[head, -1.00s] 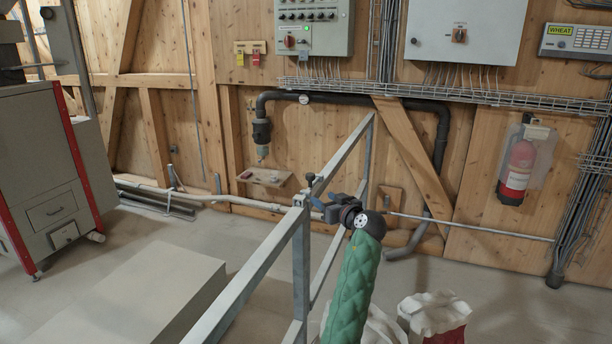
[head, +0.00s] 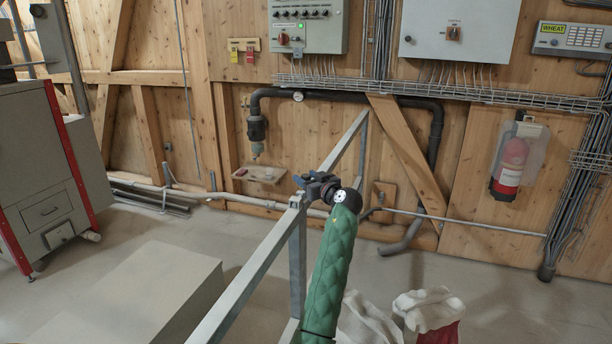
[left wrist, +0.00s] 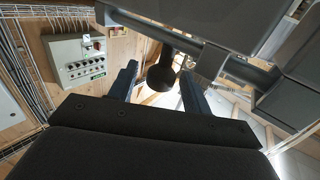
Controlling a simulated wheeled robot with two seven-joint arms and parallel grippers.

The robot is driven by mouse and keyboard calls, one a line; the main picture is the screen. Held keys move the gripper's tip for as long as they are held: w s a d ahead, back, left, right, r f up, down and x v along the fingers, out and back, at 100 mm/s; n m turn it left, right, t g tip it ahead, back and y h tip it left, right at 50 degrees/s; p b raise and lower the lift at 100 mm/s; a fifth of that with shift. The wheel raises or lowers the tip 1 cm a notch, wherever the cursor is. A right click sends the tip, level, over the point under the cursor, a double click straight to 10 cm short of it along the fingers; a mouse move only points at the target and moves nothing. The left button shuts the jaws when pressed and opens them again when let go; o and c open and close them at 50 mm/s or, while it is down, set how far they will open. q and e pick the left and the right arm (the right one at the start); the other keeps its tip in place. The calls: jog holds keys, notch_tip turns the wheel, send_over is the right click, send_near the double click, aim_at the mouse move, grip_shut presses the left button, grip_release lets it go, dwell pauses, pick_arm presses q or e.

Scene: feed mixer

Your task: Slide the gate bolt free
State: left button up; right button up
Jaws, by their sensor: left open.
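The grey metal gate rail (head: 240,290) runs from the lower middle of the head view to a post (head: 298,262). The gate bolt's dark round knob (left wrist: 160,74) shows in the left wrist view, below a grey metal bar (left wrist: 180,49). My left gripper (head: 302,182) is at the top of the post in the head view and hides the knob there. In the left wrist view the open left gripper (left wrist: 159,72) has one blue finger on each side of the knob, with visible gaps. I cannot tell whether the knob is fully between the fingertips in depth. My right gripper is not in view.
A pale block (head: 130,295) lies on the floor left of the rail. Sacks (head: 428,308) stand at the lower right. A small wooden shelf (head: 260,174) and a control cabinet (head: 306,26) are on the wall behind.

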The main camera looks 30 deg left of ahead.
pick_arm(q)
jog(key=shift+w+a, duration=0.15)
jog(key=shift+a, duration=0.2)
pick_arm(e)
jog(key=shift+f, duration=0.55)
